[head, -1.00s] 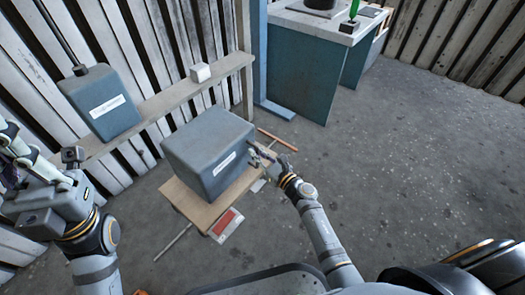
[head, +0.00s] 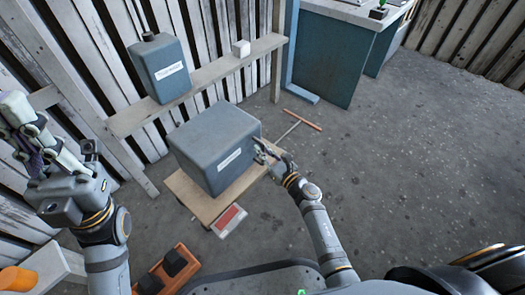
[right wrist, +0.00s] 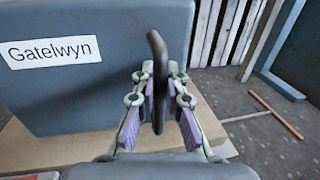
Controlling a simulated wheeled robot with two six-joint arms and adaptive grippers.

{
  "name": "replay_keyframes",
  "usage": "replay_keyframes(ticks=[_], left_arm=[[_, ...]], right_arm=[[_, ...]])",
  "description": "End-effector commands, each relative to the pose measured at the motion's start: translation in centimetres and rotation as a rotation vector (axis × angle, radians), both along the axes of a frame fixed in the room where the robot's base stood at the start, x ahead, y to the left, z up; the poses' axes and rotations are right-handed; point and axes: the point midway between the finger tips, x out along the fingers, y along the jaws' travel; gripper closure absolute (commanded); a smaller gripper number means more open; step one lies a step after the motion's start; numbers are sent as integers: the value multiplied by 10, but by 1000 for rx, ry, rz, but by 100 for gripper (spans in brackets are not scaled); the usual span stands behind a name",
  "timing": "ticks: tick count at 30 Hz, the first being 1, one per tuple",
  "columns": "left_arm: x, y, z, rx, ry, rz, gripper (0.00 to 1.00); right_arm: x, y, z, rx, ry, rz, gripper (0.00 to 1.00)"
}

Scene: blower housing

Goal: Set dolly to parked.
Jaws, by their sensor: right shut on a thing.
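A grey box labelled "Gatelwyn" (head: 215,145) rests on a low wooden board (head: 200,207), which looks like the dolly; its wheels are hidden. The box and board also show in the right wrist view, as the box (right wrist: 70,95) and board (right wrist: 205,125). My right gripper (head: 264,154) is at the box's right side. In the right wrist view its purple pads (right wrist: 158,100) are shut on a dark upright handle (right wrist: 157,50). My left gripper (head: 35,130) is raised at the far left, away from the box; its finger opening is unclear.
A thin rod with an orange crossbar (head: 302,120) lies on the floor beyond the box. A red-and-white plate (head: 229,220) is by the board's near edge. A shelf holds a grey canister (head: 160,68) and white block (head: 241,48). Floor to the right is clear.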

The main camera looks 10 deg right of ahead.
Motion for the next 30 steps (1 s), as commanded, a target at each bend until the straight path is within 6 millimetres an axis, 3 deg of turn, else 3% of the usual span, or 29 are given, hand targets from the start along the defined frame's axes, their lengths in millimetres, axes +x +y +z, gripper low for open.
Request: replay_keyframes(ticks=[6,7,12,22,30], left_arm=[[0,0,2,-1,-8,0,100],[0,0,2,0,-9,1,100],[-1,1,3,-3,-12,2,100],[0,1,0,-5,-2,2,100],[0,1,1,-4,-4,2,100]], right_arm=[[-5,4,-5,4,9,13,100],[-5,4,-5,4,9,13,85],[-4,3,-4,3,7,11,66],[-8,0,-3,2,4,8,66],[-61,-26,-4,0,8,10,66]])
